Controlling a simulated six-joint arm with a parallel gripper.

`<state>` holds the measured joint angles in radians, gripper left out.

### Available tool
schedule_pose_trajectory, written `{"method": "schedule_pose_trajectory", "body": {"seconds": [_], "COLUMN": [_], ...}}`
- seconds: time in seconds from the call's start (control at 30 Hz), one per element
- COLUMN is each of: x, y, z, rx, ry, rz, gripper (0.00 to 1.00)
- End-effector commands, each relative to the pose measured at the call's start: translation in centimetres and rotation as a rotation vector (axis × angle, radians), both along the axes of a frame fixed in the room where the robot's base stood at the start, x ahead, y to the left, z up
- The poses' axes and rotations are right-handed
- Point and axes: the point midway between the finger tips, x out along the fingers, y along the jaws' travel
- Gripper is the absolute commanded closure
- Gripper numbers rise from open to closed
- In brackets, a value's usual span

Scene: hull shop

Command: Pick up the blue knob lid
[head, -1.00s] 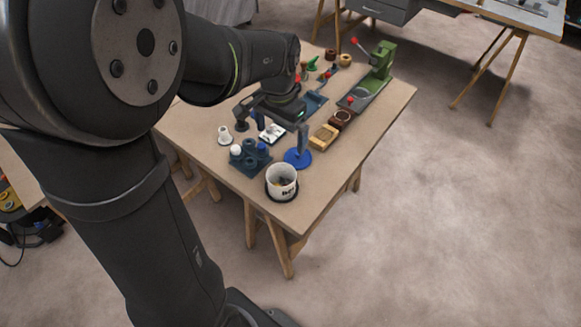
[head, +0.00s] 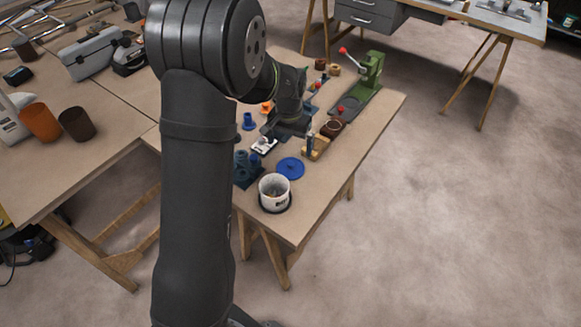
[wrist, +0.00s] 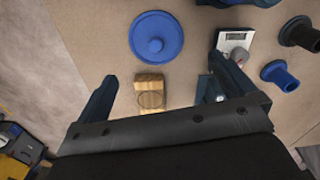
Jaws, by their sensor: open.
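The blue knob lid (head: 290,168) is a flat blue disc lying on the near part of the workbench, behind the white pot. In the wrist view the lid (wrist: 156,18) shows whole, with its small round knob in the middle, beyond my fingertips. My gripper (wrist: 163,68) is open and empty, its two dark fingers wide apart. A wooden block (wrist: 150,92) with a round recess shows between the fingers. In the head view my gripper (head: 300,142) hangs over the bench near that block, farther back than the lid and not touching it. Part of it is hidden by my arm.
A white pot (head: 275,192) stands at the near bench corner. A dark tray (head: 243,180) with blue pieces is left of the lid. A small scale (wrist: 235,40) and blue flanged pieces (wrist: 280,76) lie right of it. A green lever press (head: 370,72) stands at the back.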

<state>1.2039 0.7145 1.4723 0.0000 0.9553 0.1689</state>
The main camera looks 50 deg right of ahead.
Motion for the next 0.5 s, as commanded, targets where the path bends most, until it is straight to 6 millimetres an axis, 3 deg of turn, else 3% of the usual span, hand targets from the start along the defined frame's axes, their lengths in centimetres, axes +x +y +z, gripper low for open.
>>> {"method": "schedule_pose_trajectory", "body": {"seconds": [0.1,0.37,0.5], "x": [0.0,-0.1,-0.5], "y": [0.0,0.0,0.0], "z": [-2.0,-3.8,-6.0], "rx": [0.002,0.001,0.003], "ry": [0.000,0.000,0.001], "rz": [0.000,-0.001,-0.001], "gripper": [0.00,0.00,0.00]}}
